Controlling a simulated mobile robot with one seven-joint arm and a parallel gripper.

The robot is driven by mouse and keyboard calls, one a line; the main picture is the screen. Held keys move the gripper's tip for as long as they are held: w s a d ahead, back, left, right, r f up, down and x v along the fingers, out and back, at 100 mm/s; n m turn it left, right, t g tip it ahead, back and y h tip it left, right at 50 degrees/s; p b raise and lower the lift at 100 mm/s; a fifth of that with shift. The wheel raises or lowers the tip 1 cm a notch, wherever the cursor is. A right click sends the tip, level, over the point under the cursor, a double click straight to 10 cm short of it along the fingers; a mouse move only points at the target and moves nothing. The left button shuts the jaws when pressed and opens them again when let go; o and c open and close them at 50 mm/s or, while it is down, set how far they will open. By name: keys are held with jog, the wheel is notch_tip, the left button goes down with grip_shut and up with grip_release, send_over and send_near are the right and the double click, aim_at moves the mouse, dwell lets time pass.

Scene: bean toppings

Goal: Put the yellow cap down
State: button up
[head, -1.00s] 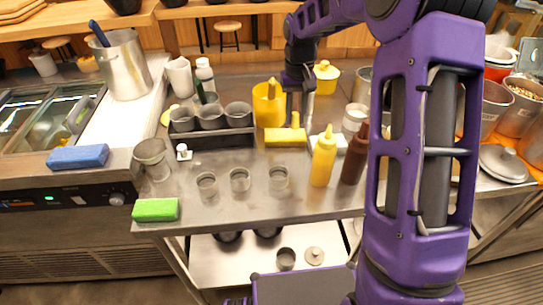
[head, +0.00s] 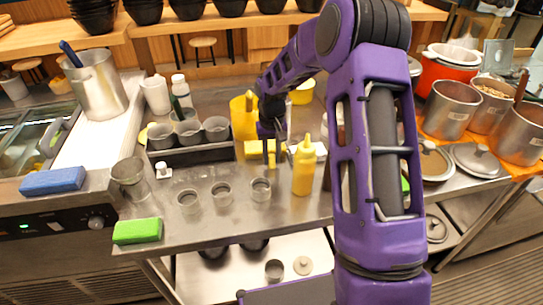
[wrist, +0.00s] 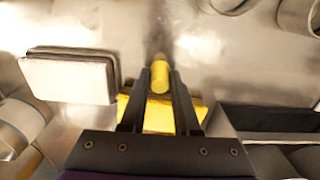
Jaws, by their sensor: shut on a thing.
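The yellow cap, a small yellow cylinder (wrist: 160,82), is between my fingertips in the wrist view. My gripper (wrist: 161,76) is shut on it. A yellow block (wrist: 190,108) lies just below or behind the fingers. In the head view, my gripper (head: 271,158) points down in front of the yellow block (head: 254,150), just right of the dark cup rack. The fingers hide part of the block, and the cap is hard to make out there. I cannot tell whether the cap touches the table.
A yellow squeeze bottle (head: 304,172) stands close at right. A dark rack (head: 190,153) with metal cups is at left, and a yellow container (head: 240,120) is behind. Small cups (head: 222,193) stand in front. A white-topped block (wrist: 65,80) lies near the fingers. Some bare steel is between.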

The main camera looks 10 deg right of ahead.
aim_at(272, 156)
jog(key=shift+f, duration=0.15)
jog(key=o, duration=0.9)
notch_tip(272, 156, up, 12)
jog(key=shift+r+p, duration=0.25)
jog(key=shift+p, duration=0.1)
